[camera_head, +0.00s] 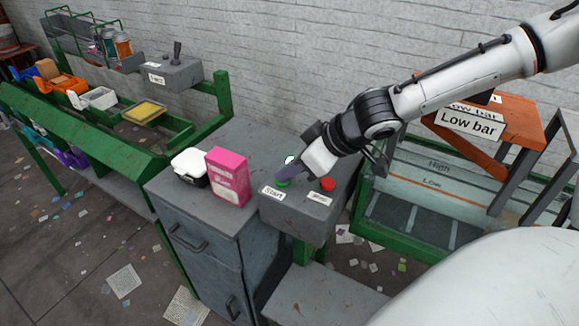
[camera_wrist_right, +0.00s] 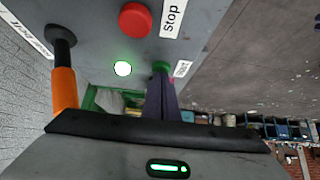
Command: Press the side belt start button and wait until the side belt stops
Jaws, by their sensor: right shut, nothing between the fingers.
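A grey control box (camera_head: 310,220) carries a green start button (camera_head: 283,183) labelled "Start" and a red stop button (camera_head: 327,184). My right gripper (camera_head: 284,178) is shut and empty, with its fingertips at the start button. In the right wrist view the green button (camera_wrist_right: 161,67) lies at the tip of my dark fingers (camera_wrist_right: 160,95) and is partly hidden by them; whether it is pressed in I cannot tell. A white-green lamp (camera_wrist_right: 123,68) glows beside the red button (camera_wrist_right: 135,19); the lamp also shows in the head view (camera_head: 289,160). My left gripper is out of view.
A pink box (camera_head: 228,177) and a white-and-black container (camera_head: 190,166) stand on the grey cabinet (camera_head: 165,190) left of the control box. A green belt frame (camera_head: 100,150) with trays runs at the left. An orange "Low bar" (camera_head: 510,122) stands over a chute at the right.

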